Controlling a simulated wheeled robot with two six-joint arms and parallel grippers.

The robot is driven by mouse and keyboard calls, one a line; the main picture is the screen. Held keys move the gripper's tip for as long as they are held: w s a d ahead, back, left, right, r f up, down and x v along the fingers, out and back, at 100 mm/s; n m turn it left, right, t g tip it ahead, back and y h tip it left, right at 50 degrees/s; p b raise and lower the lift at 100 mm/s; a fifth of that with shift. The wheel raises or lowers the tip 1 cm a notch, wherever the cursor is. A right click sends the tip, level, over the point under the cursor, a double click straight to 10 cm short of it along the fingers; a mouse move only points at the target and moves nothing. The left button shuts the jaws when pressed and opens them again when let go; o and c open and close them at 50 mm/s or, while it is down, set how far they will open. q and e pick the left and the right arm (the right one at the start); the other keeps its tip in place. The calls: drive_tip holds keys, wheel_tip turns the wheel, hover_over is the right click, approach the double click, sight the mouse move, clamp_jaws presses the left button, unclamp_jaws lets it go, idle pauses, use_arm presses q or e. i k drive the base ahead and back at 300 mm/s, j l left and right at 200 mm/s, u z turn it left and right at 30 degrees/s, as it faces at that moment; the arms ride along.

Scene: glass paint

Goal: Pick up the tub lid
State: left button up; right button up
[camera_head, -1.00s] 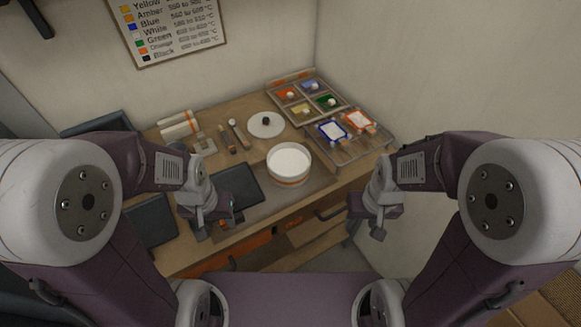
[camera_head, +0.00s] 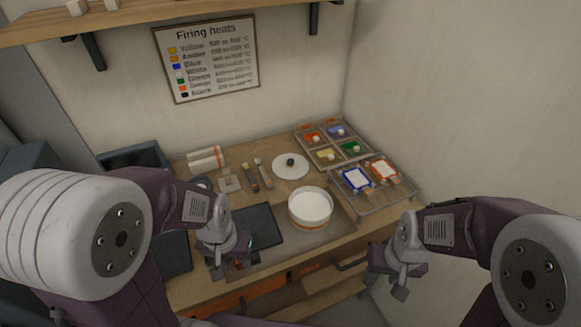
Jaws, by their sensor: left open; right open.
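The tub (camera_head: 309,210) is round and white with an orange band and holds white material. My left gripper (camera_head: 228,262) is open and empty, in front of the bench and to the left of the tub, well short of the lid. My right gripper (camera_head: 390,281) is open and empty, in front of the bench at the right.
A rack with two framed panels (camera_head: 370,186) and a tray of coloured paints (camera_head: 331,145) stand right of the lid. Brushes (camera_head: 256,175) and white rolls (camera_head: 206,159) lie to its left. A dark slab (camera_head: 254,229) lies left of the tub. A shelf (camera_head: 150,12) hangs above.

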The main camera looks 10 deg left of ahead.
sight(288, 166)
drive_tip(key=i+l+u, duration=0.1)
drive_tip(key=l, duration=0.2)
drive_tip(key=i+l+u, duration=0.15)
drive_tip(key=l, duration=0.15)
drive_tip(key=i+l+u, duration=0.1)
drive_tip(key=l, duration=0.2)
drive_tip(key=i+l+u, duration=0.1)
drive_tip(key=l, duration=0.25)
